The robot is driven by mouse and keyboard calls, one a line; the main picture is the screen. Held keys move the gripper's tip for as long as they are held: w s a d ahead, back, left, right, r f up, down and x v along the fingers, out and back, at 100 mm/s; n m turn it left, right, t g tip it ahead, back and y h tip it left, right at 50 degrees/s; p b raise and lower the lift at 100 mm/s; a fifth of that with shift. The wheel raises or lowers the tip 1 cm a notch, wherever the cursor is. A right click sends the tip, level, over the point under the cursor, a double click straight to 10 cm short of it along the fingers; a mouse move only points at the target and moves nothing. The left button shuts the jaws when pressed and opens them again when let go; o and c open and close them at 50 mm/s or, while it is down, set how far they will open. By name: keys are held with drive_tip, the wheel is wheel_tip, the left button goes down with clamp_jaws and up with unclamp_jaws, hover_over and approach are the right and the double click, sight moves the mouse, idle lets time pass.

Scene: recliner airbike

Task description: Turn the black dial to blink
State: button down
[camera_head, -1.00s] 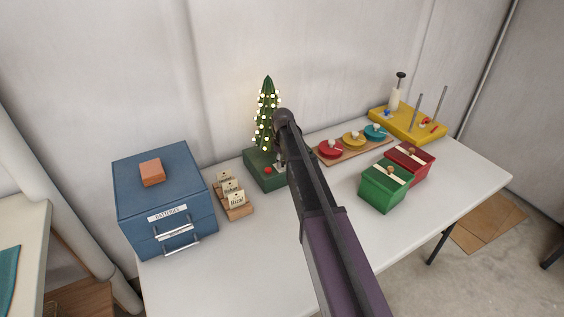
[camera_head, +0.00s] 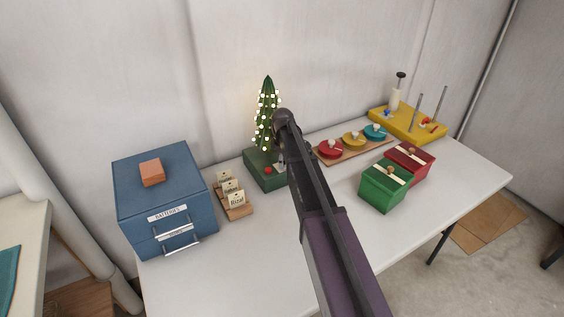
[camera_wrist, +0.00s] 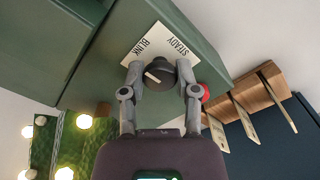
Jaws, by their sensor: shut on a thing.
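A black dial (camera_wrist: 160,75) sits on the green base (camera_head: 263,168) of a small lit Christmas tree (camera_head: 267,115). Beside it, a cream label (camera_wrist: 160,45) reads BLINK and STEADY, upside down in the wrist view. A white mark on the dial lies slanted on its left half, the BLINK side; its exact setting is hard to tell. My gripper (camera_wrist: 160,73) is shut on the dial, one finger on each side. In the head view my arm hides the dial and my fingers. A red button (camera_wrist: 204,92) is partly behind the right finger.
A blue batteries cabinet (camera_head: 165,200) and a wooden card holder (camera_head: 238,211) stand left of the base. Right are a board with round coloured lids (camera_head: 353,139), green (camera_head: 383,190) and red (camera_head: 412,160) boxes, and a yellow stand (camera_head: 408,124). The front table is clear.

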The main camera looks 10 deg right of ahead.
drive_tip(key=shift+s+a, duration=0.1)
drive_tip(key=shift+c, duration=1.7)
unclamp_jaws()
drive_tip(key=shift+m, duration=0.3)
